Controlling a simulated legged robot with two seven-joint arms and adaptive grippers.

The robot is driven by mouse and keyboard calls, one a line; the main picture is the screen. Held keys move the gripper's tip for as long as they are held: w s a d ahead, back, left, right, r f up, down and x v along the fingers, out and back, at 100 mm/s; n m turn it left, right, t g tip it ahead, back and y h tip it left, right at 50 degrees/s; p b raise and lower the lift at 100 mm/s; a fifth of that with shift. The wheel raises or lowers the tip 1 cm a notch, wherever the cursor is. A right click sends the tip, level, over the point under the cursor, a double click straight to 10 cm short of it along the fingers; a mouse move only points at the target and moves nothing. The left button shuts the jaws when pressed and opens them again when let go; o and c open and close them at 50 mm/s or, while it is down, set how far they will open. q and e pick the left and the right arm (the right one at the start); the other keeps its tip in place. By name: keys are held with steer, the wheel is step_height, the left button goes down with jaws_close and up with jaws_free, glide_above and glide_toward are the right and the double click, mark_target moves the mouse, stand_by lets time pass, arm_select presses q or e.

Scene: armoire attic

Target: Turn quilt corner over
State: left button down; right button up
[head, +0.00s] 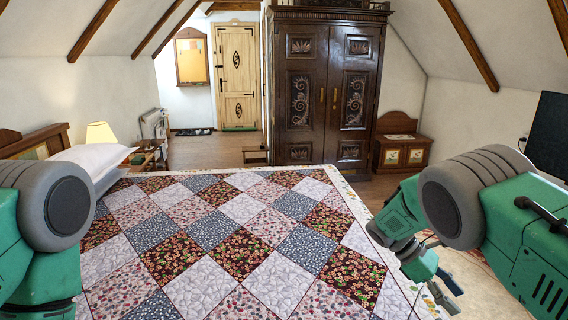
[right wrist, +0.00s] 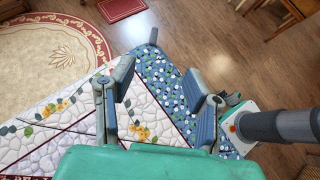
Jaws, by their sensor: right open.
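The patchwork quilt (head: 240,235) lies spread over the bed, with red, blue and pale squares and a flowered white border. My right gripper (head: 440,285) is at the quilt's right edge, low in the head view. In the right wrist view my right gripper (right wrist: 158,105) is open, its two fingers apart. A pointed piece of blue dotted cloth (right wrist: 165,85) shows between and beyond the fingers, beside the white quilted border (right wrist: 60,125). I cannot tell whether the cloth touches a finger. My left arm shows at the left edge; its gripper is out of view.
A dark carved wardrobe (head: 327,85) stands beyond the bed, with a small chest (head: 402,152) to its right. White pillows (head: 92,158) lie at the left. A round patterned rug (right wrist: 50,55) and bare wooden floor (right wrist: 215,45) surround the quilt corner.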

steer(key=s+a+f+m+t+y, duration=0.25)
steer(key=s+f+y, duration=0.25)
steer(key=s+f, duration=1.15)
steer(key=s+a+m+t+y, duration=0.2)
steer(key=s+a+m, duration=0.2)
steer(key=s, duration=0.4)
steer(key=s+a+m+t+y, duration=0.1)
steer(key=s+a+m+t, duration=0.2)
steer(key=s, duration=0.6)
step_height(320, 180, down, 11)
steer(key=w+a+b, duration=0.1)
steer(key=w+b, duration=0.1)
steer(key=b, duration=0.9)
steer(key=shift+a, duration=0.15)
steer(key=shift+b, duration=0.3)
jaws_close()
